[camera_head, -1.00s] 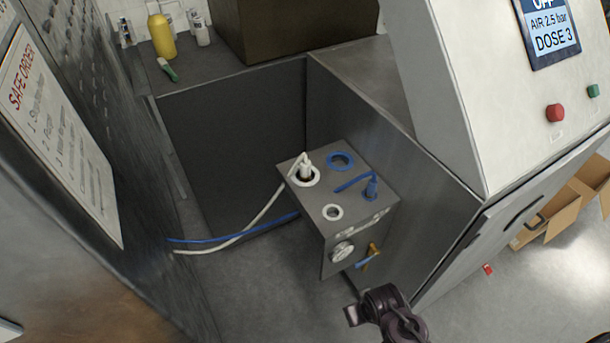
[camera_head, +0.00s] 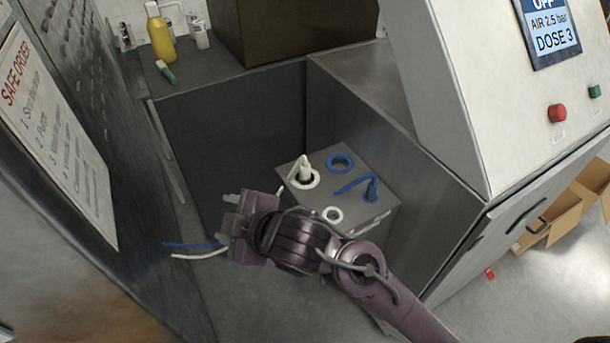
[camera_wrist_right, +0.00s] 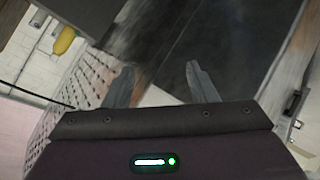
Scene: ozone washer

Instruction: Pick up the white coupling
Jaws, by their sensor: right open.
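The white coupling (camera_head: 305,171) stands in a white-ringed port on top of a grey box in the head view, with a white hose at its upper end. My right gripper (camera_head: 224,219) is left of the box, apart from the coupling, with its fingers pointing left. In the right wrist view its two fingers (camera_wrist_right: 161,75) are spread with nothing between them; the coupling does not show there. My right arm hides the box's front and part of the hoses. My left gripper is not in view.
A blue coupling (camera_head: 371,189) stands on the box near an empty blue ring (camera_head: 341,162) and an empty white ring (camera_head: 332,214). The sloped control panel (camera_head: 450,90) rises at the right. A yellow bottle (camera_head: 160,36) stands at the back left. A perforated panel borders the left.

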